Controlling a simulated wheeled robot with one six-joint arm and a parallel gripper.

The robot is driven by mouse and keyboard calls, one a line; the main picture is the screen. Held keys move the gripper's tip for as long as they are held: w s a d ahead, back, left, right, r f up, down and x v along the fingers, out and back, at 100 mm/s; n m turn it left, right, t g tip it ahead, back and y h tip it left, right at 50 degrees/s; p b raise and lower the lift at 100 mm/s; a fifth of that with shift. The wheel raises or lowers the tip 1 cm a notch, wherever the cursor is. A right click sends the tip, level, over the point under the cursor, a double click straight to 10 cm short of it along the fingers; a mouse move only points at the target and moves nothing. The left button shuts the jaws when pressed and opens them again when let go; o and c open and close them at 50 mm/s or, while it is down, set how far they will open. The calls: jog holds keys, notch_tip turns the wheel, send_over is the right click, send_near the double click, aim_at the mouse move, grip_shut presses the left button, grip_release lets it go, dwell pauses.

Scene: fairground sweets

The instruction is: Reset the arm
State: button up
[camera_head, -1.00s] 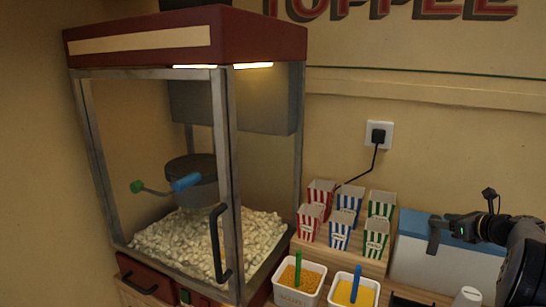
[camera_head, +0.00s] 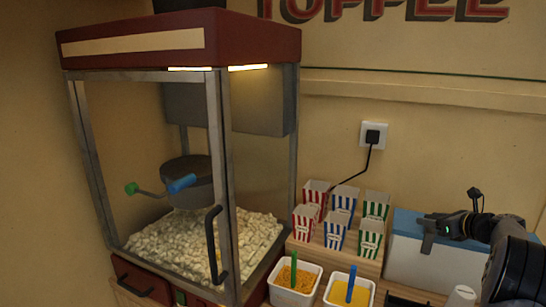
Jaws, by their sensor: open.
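My gripper (camera_head: 430,234) is at the right of the head view, in front of the white box with a blue top. It looks empty, and its fingers show edge-on, small and dark. My arm comes in from the right edge and bends at the lower right. Nothing hangs from the gripper.
The popcorn machine (camera_head: 213,170) fills the left, with popcorn (camera_head: 165,245) inside. Striped cartons (camera_head: 335,230) stand on a wooden stand. Tubs with orange (camera_head: 296,280) and yellow (camera_head: 348,292) contents stand in front. The blue-topped box (camera_head: 405,255) is behind my gripper. A plugged socket (camera_head: 372,136) is on the wall.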

jog(key=shift+f+m+h+b, duration=0.25)
jog(key=shift+m+h+b, duration=0.05)
jog(key=shift+b, duration=0.3)
jog(key=shift+s+a+r+m+t+h+b, duration=0.15)
jog(key=shift+m+t+h+b, duration=0.15)
jog(key=shift+h+b, duration=0.15)
jog(key=shift+m+h+b, duration=0.6)
jog(key=shift+h+b, duration=0.05)
jog(key=shift+b, duration=0.05)
jog(key=shift+a+r+m+h+b, duration=0.15)
jog(key=shift+m+h+b, duration=0.1)
jog(key=shift+m+h, duration=0.5)
jog(key=shift+a+m+h+b, duration=0.1)
jog(key=shift+m+h+b, duration=0.1)
jog(key=shift+m+h, duration=0.55)
jog(key=shift+a+r+m+h+p, duration=0.15)
jog(key=shift+m+h+p, duration=1.2)
jog(key=shift+h, duration=0.35)
jog(key=m+g+h+p, duration=0.1)
jog(key=p, duration=0.1)
jog(key=m+g+h+p, duration=0.1)
jog(key=p, duration=0.2)
jog(key=shift+a+r+m+h, duration=0.1)
jog(key=shift+a+m+h, duration=0.05)
jog(key=shift+m+h, duration=0.15)
jog(key=b+v, duration=0.1)
jog(key=v, duration=0.8)
jog(key=shift+s, duration=0.2)
jog(key=shift+a, duration=0.15)
